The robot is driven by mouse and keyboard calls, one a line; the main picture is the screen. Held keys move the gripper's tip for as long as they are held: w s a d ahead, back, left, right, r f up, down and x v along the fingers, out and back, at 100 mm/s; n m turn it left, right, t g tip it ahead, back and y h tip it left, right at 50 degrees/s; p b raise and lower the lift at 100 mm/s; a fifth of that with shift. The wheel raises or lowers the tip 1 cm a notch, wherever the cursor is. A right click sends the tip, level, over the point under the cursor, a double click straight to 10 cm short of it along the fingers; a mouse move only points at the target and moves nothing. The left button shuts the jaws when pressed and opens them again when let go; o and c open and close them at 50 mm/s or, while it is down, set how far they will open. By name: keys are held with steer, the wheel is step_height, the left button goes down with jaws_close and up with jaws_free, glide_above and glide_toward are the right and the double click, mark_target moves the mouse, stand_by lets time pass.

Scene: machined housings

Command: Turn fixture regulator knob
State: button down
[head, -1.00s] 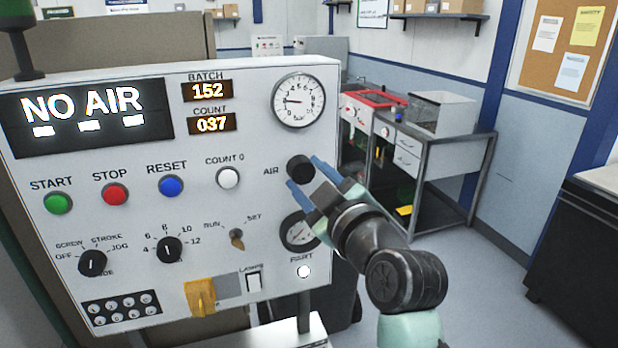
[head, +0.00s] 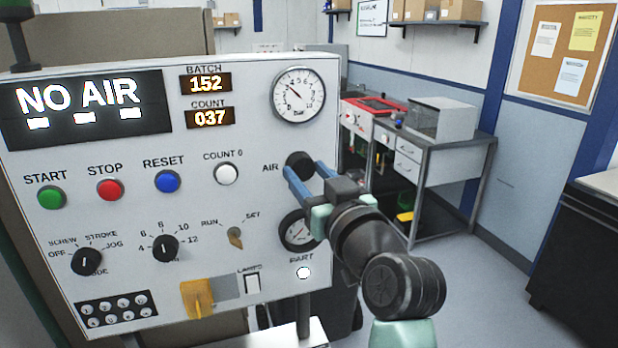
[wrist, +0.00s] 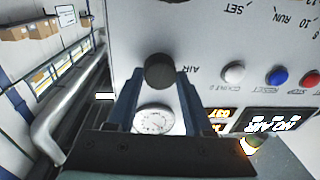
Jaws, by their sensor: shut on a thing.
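The black AIR knob (head: 299,164) sits on the right side of the light grey control panel. My gripper (head: 305,174) reaches it from the lower right, its blue fingers on either side of the knob and shut on it. The wrist view shows the knob (wrist: 159,70) between the fingertips. Above the knob, a round gauge (head: 298,95) has its needle pointing up and left. The display (head: 83,108) reads NO AIR. A smaller gauge (head: 299,231) below the knob is partly hidden by my gripper.
START (head: 51,197), STOP (head: 110,189), RESET (head: 168,181) and COUNT 0 (head: 227,173) buttons lie left of the knob. Selector knobs and a yellow part (head: 197,298) are lower on the panel. A metal bench (head: 440,160) stands behind right, with open floor before it.

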steer(key=m+p, duration=0.1)
steer(key=m, duration=0.5)
steer(key=shift+a+h, duration=0.1)
steer(key=shift+h, duration=0.2)
steer(key=shift+m+t+p, duration=0.4)
steer(key=shift+m+p, duration=0.75)
steer(key=shift+m, duration=1.25)
steer(key=shift+f, duration=0.1)
steer(key=shift+c, duration=1.5)
jaws_free()
steer(key=b+v, duration=0.4)
steer(key=v, duration=0.9)
steer(key=shift+b, duration=0.3)
